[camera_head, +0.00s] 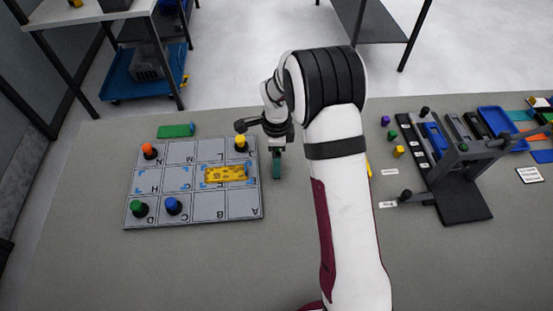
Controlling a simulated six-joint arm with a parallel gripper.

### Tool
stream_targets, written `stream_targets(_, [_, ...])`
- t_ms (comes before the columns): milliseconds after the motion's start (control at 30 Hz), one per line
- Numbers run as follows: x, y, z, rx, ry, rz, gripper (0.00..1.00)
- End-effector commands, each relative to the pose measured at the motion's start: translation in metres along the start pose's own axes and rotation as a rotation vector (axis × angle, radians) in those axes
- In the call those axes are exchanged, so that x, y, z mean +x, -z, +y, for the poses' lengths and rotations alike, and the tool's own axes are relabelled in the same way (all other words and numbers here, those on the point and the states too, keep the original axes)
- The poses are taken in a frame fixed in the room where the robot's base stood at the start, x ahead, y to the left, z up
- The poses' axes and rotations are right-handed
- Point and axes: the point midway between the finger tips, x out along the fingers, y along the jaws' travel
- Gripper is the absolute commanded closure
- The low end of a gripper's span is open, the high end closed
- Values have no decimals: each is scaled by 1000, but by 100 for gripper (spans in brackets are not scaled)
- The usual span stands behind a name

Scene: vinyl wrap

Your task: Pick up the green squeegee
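A flat green block, which looks like the green squeegee (176,131), lies on the grey table just behind the board's back left edge. Its far right end looks a brighter green. My gripper (277,165) points down over the table, just right of the board's back right corner and well right of the green squeegee. A narrow dark green shape shows at its lower end; I cannot tell whether this is the fingers or something held. The finger gap is too small to make out.
A lettered grey board (240,207) holds orange, yellow, green and blue knobs and a yellow plate (225,173). A dark fixture (460,175) and a blue tray (497,121) stand at the right. The table (85,220) is clear left of the board.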

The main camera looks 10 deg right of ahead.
Motion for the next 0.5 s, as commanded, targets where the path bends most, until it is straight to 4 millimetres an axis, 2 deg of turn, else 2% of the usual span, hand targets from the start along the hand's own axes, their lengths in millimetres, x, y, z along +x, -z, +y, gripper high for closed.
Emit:
stream_targets(167, [-31,0,-1,-1,5,-1,69])
stream_targets(500, [-78,73,25,6,3,0,69])
